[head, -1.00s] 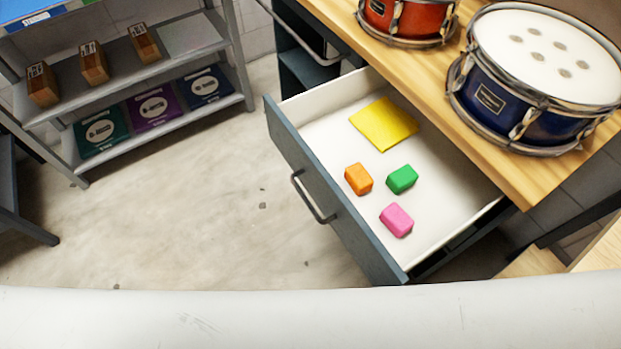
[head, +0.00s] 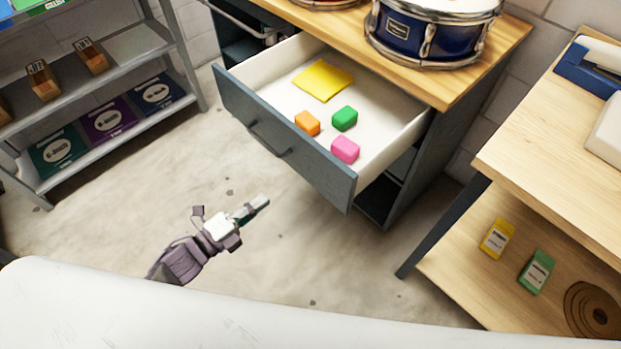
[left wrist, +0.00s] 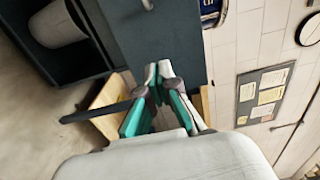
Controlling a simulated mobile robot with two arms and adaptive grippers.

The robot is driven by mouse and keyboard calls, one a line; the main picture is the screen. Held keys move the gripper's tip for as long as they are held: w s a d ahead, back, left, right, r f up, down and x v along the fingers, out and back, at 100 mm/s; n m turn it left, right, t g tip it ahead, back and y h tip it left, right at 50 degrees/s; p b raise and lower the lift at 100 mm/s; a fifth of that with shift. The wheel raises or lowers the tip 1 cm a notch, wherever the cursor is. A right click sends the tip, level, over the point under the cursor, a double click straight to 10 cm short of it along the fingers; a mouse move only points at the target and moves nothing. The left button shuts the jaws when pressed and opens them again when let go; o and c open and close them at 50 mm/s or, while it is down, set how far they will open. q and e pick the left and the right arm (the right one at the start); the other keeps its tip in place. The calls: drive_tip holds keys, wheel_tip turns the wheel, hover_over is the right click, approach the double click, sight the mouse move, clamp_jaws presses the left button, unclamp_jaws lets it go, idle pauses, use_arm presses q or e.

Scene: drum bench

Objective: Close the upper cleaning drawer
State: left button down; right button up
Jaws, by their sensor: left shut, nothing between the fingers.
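The upper drawer stands pulled out from the bench, with a blue-grey front (head: 310,163) and a dark bar handle (head: 268,140). Inside its white tray lie a yellow flat sheet (head: 323,80) and orange (head: 307,123), green (head: 344,118) and pink (head: 345,149) blocks. My left gripper (head: 264,202) is shut and empty, in front of the drawer front and apart from it in the head view. In the left wrist view its fingertips (left wrist: 160,68) meet before a dark blue-grey panel (left wrist: 150,40). My right gripper is not in view.
A blue drum (head: 430,32) stands on the wooden bench top (head: 450,85). A grey shelf (head: 100,75) with boxes is at the left. A wooden table (head: 545,160) with a lower shelf is at the right. The floor (head: 130,205) between is clear.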

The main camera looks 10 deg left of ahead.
use_arm(q)
approach(308, 165)
drive_tip(key=p+x, duration=0.1)
drive_tip(key=x, duration=0.5)
drive_tip(key=shift+w+d, duration=0.15)
drive_tip(key=shift+w, duration=0.1)
drive_tip(key=shift+w+d, duration=0.25)
drive_tip(key=shift+w, duration=0.05)
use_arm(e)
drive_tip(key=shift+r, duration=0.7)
